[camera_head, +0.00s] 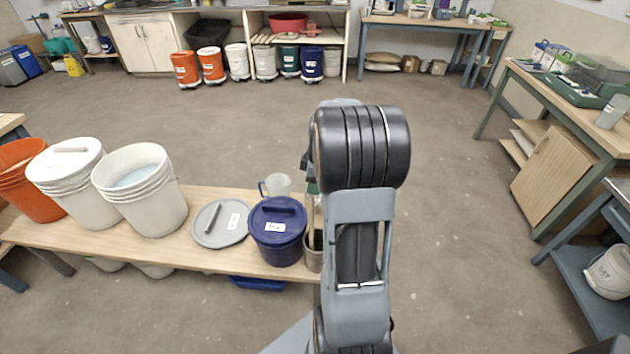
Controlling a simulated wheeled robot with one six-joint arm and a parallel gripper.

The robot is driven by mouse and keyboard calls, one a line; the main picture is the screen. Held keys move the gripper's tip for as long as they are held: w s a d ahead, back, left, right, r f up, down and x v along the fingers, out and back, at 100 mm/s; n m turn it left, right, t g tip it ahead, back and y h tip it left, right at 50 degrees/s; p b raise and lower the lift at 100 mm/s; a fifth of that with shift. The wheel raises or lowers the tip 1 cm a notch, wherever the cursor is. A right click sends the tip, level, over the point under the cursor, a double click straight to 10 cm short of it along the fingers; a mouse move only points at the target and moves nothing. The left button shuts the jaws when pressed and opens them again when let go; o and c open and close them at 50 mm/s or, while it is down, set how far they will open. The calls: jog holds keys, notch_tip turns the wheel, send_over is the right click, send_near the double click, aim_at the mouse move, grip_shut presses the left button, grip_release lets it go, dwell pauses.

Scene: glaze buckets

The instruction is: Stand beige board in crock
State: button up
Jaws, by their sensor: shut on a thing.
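The crock (312,257) is a small grey cylinder at the right end of the wooden bench, beside the dark blue lidded bucket. My arm hides its right part. Narrow upright shapes, some beige and some dark, show at and above its mouth along the arm's edge. I cannot tell whether one of them is the beige board, or whether it is inside the crock or in front of it. My gripper's jaws are hidden behind my arm.
The bench (225,258) also holds a blue bucket (277,232), a grey lid (220,223), a clear jug (275,185), white buckets (140,195) and an orange bucket (28,180). Floor to the right is clear up to the side tables (575,120).

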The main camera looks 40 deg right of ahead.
jog(key=shift+f+b, duration=1)
jog(key=shift+f, duration=0.45)
jog(key=o, duration=1.2)
jog(key=shift+c, duration=0.4)
jog(key=shift+r, duration=0.1)
jog(key=shift+s+d+r+p, duration=0.15)
jog(key=shift+r+p, duration=1.5)
jog(key=shift+p, duration=0.05)
jog(key=shift+s+d+r+p, duration=0.15)
jog(key=shift+r+p, duration=1.45)
jog(key=shift+p, duration=0.05)
jog(key=shift+s+d+r+p, duration=0.15)
jog(key=shift+r+p, duration=1.5)
jog(key=shift+p, duration=0.05)
